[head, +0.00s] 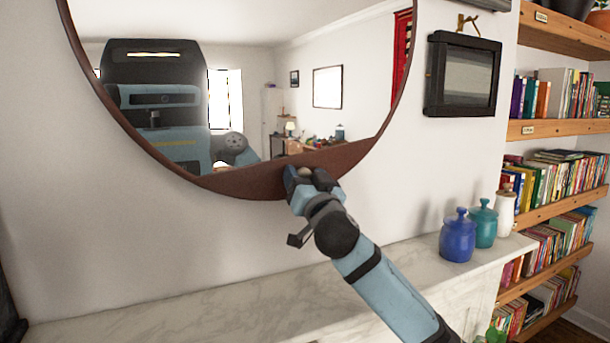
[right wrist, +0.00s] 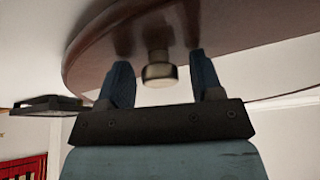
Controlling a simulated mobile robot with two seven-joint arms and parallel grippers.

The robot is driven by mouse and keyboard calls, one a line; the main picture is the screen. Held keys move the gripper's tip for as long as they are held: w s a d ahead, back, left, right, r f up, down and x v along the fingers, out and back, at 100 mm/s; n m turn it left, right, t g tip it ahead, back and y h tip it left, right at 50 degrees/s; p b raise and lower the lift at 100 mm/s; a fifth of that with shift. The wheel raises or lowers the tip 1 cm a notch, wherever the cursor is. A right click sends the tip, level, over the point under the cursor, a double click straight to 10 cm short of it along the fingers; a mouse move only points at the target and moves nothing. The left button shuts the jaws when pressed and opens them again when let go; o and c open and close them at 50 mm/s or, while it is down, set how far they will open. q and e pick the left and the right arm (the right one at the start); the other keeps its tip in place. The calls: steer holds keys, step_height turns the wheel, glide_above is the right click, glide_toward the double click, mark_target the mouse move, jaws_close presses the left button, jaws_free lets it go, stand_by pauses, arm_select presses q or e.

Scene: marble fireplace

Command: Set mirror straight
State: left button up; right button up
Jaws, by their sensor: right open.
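The round mirror (head: 250,187) with a dark red-brown wooden frame hangs on the white wall; its top is cut off in the head view. Its glass shows the reflected room and my own body. The wide part of the frame is at the lower right, so the mirror looks turned. My right gripper (head: 303,175) is at this lower part of the frame. In the right wrist view, the open fingers (right wrist: 158,82) stand on either side of a small brass knob (right wrist: 159,72) on the frame (right wrist: 110,35), with gaps between. My left gripper does not show.
A marble mantel (head: 190,303) runs below the mirror. A black picture frame (head: 433,75) hangs right of the mirror. Bookshelves (head: 555,128) fill the right side.

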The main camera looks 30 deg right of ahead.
mark_target(247, 177)
jaws_close()
steer(key=shift+a+f+b, duration=0.2)
steer(key=shift+a+b, duration=0.1)
steer(key=shift+a, duration=0.15)
steer(key=a+b, duration=0.1)
steer(key=a, duration=0.2)
steer(key=a+m+b, duration=0.1)
steer(key=a, duration=0.3)
steer(key=a+m+b, duration=0.1)
steer(key=a, duration=0.2)
steer(key=shift+w+a+f+h, duration=0.15)
steer(key=shift+w+f+h, duration=0.15)
steer(key=shift+a, duration=0.3)
steer(key=shift+r, duration=0.1)
jaws_free()
steer(key=shift+d, duration=0.1)
